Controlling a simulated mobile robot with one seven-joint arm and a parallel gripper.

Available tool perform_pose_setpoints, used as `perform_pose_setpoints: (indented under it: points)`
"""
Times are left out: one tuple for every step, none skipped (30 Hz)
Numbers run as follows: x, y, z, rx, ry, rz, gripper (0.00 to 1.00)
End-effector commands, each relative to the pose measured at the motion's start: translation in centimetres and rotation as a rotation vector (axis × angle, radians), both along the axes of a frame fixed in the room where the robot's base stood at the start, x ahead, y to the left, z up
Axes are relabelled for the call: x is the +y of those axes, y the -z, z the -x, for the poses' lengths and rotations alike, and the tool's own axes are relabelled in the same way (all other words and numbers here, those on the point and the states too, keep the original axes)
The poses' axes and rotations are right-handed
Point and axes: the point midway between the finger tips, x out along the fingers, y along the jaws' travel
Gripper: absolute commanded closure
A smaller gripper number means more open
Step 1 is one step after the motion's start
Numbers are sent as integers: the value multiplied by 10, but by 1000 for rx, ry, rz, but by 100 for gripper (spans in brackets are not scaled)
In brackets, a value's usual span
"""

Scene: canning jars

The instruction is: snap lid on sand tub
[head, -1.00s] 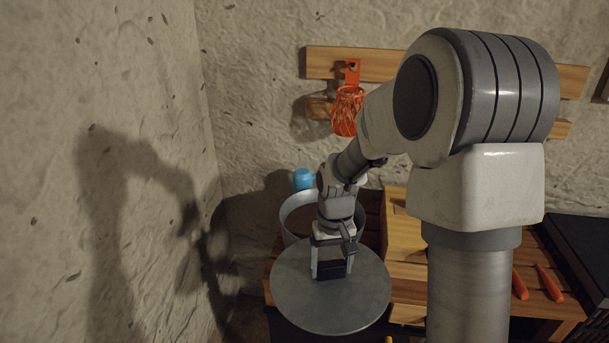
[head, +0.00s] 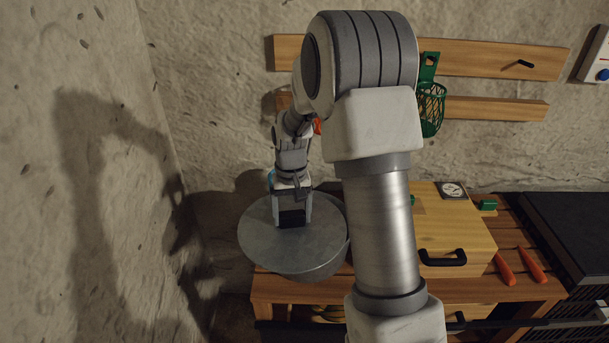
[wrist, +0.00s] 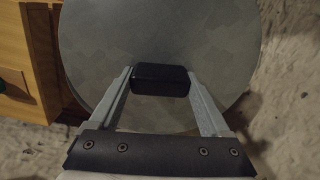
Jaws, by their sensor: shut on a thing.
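The lid is a round grey metal disc (head: 265,236) with a black block handle (head: 291,218) on top. It also shows in the wrist view (wrist: 160,40), filling most of the picture. My gripper (head: 292,213) is shut on the black handle; in the wrist view its two fingers press the handle's ends (wrist: 160,80). The sand tub (head: 325,269) is a grey metal tub under the lid, with a bit of its side showing below the lid's front right edge. The lid covers the tub's mouth, so the sand is hidden. I cannot tell whether the lid is seated on the rim.
A wooden box with a black handle (head: 443,258) stands right of the tub on the slatted bench (head: 505,288). Two orange-handled tools (head: 518,264) lie farther right. A green basket (head: 431,105) hangs on the wall rail. The rough wall (head: 75,200) is close on the left.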

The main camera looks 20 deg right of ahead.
Motion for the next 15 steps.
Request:
perform_pose_setpoints:
  points:
    - [-13, -16, -11, 2, 42, 1, 89]
    - [-19, -18, -16, 3, 63, 2, 89]
    - [-28, -21, -22, 4, 92, 4, 89]
    - [-33, -23, -27, 2, 111, 4, 89]
    - [-39, -24, -30, 3, 127, 5, 89]
    - [-45, -25, -35, 2, 146, 7, 89]
    - [-49, -26, -38, 2, 158, 9, 89]
    - [-52, -26, -40, 2, 168, 10, 89]
    - [-56, -26, -42, 1, 179, 11, 89]
    - [-58, -26, -44, 1, 185, 11, 89]
    - [-59, -26, -44, 2, 190, 12, 89]
    - [-61, -25, -45, 2, 195, 12, 89]
    - [-61, -24, -45, 2, 196, 12, 89]
    - [-61, -23, -46, 1, 197, 12, 89]
    - [-62, -21, -46, 1, 198, 12, 89]
